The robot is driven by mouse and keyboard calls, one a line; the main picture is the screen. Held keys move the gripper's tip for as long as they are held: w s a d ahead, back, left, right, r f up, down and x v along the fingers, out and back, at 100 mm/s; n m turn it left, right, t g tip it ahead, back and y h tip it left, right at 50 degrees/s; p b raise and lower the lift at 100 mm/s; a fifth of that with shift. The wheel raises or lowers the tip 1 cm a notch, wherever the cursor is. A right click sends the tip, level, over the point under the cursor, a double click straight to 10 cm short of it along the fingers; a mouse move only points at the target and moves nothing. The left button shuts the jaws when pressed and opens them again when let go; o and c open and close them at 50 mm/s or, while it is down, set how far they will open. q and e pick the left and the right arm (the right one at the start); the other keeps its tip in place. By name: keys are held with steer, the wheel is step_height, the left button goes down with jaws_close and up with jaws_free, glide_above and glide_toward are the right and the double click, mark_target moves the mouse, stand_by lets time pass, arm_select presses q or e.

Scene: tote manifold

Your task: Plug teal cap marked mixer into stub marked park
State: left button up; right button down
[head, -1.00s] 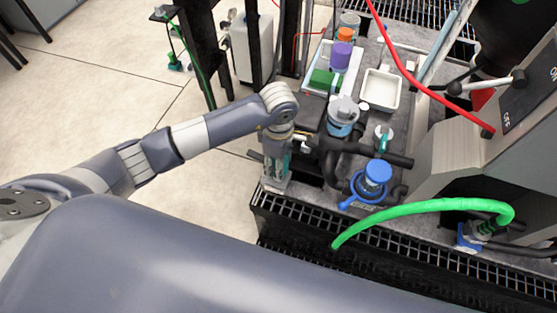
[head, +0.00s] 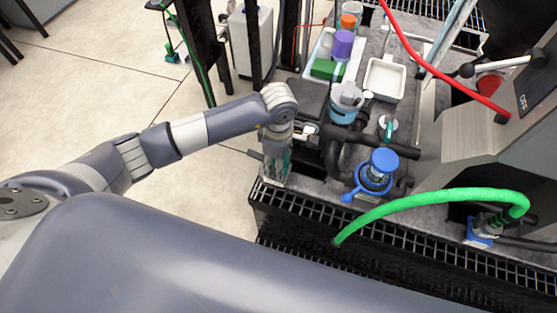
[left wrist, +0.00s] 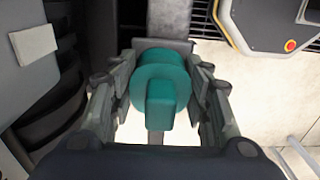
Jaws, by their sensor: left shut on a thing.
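My left gripper (head: 275,165) points down at the left front corner of the equipment bench. In the left wrist view, its fingers (left wrist: 160,105) are closed around the sides of a teal cap (left wrist: 160,88) with a round flange and a square knob. A grey metal piece (left wrist: 165,45) shows behind the cap; I cannot tell whether they touch. In the head view the held cap is mostly hidden by the fingers. Another teal piece (head: 388,124) sits on a white fitting at the bench's middle. No park or mixer marking is readable. My right gripper is not in view.
Black pipes (head: 335,150) and a blue cap with ring (head: 384,162) stand right of the gripper. A green hose (head: 430,202) arches in front, and a red hose (head: 440,75) crosses behind. A white tray (head: 385,80) sits farther back. Open floor (head: 95,80) lies left.

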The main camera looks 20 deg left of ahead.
arm_select(q)
steer(key=o, duration=1.2)
steer(key=shift+c, duration=0.2)
steer(key=shift+o, duration=0.2)
step_height(320, 180, up, 12)
steer(key=shift+r, duration=0.1)
